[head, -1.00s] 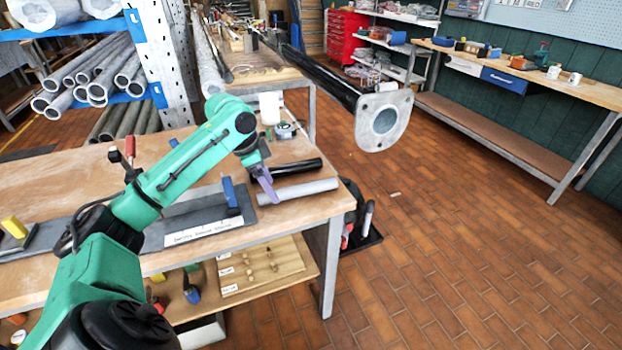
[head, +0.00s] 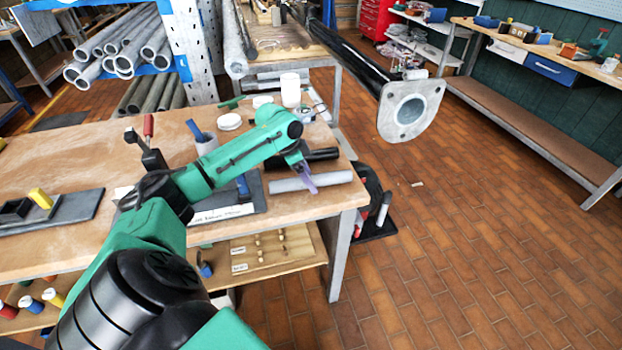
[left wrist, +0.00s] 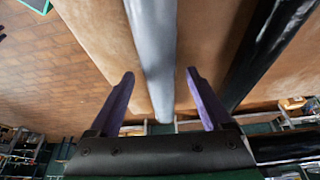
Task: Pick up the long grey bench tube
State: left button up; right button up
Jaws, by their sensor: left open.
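The long grey bench tube (head: 335,178) lies on the wooden bench (head: 90,150) near its right end. It also shows in the left wrist view (left wrist: 155,45), running lengthwise between my two purple fingers. My left gripper (head: 307,181) is open and empty above the tube's middle part. In the left wrist view its fingertips (left wrist: 159,73) stand one on each side of the tube, with a gap on both sides. Whether the fingertips reach down to the tube's height I cannot tell. My right gripper is not in view.
A black tube (head: 324,154) lies just behind the grey one, and shows right of the fingers in the left wrist view (left wrist: 270,50). A white labelled dark mat (head: 225,211) lies to the left.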

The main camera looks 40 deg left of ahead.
pick_arm(q)
jog(key=shift+w+f, duration=0.1)
jog(key=shift+f, duration=0.05)
grip_shut()
